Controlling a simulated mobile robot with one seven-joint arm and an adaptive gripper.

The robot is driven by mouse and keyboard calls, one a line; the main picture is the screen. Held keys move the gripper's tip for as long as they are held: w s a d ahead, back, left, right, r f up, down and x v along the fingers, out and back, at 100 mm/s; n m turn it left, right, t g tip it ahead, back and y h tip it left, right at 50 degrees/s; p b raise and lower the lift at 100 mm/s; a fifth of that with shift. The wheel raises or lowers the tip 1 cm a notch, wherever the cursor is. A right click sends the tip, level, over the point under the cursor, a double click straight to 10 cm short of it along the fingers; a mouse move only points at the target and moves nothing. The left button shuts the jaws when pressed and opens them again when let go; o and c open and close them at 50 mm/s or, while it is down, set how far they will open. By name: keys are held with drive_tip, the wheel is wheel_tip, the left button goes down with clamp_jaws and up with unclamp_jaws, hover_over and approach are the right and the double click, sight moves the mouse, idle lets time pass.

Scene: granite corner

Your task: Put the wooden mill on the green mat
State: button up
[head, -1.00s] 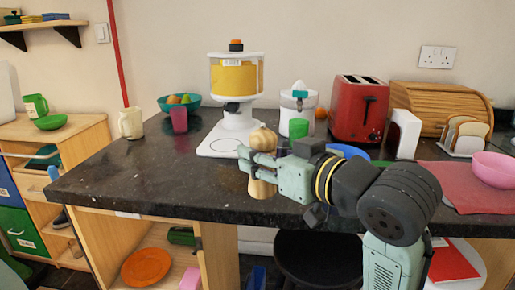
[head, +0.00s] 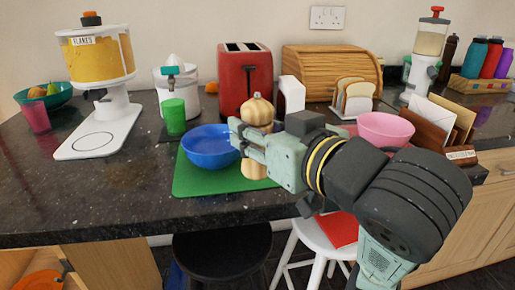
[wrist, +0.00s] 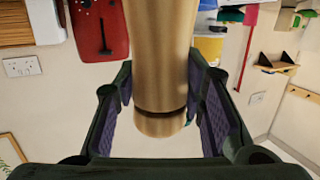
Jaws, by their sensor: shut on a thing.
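The wooden mill (head: 256,112) is upright in my gripper (head: 246,140), which is shut around its middle. Its round top shows above the fingers and its pale base below them. In the head view the mill overlaps the right part of the green mat (head: 205,185); I cannot tell whether its base touches the mat. A blue bowl (head: 208,146) sits on the mat, just left of the mill. In the wrist view the mill (wrist: 160,60) stands between both finger pads, with its dark groove near them.
Behind the mat stand a green cup (head: 174,116), a juicer (head: 186,88), a red toaster (head: 245,80) and a white holder (head: 291,95). A pink bowl (head: 386,129) is to the right. The dark counter (head: 120,195) is clear front left.

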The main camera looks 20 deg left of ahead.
drive_tip(key=shift+w+a+f+p, duration=0.5)
drive_tip(key=shift+w+f+p, duration=0.25)
drive_tip(key=shift+w, duration=1.85)
drive_tip(key=shift+w+a+f+p, duration=0.55)
drive_tip(key=shift+w+f, duration=0.35)
drive_tip(key=shift+w, duration=1.75)
drive_tip(key=shift+w+a+f+p, duration=0.45)
drive_tip(key=shift+w+f+p, duration=0.35)
drive_tip(key=shift+w, duration=1.8)
drive_tip(key=shift+f, duration=0.2)
drive_tip(key=o, duration=1.3)
drive_tip(key=shift+c, duration=0.2)
drive_tip(key=shift+r, duration=0.25)
drive_tip(key=b+v, duration=0.1)
drive_tip(key=v, duration=1.1)
drive_tip(key=shift+s+f+b, duration=0.1)
drive_tip(key=shift+s+b, duration=0.05)
drive_tip(key=shift+b, duration=0.15)
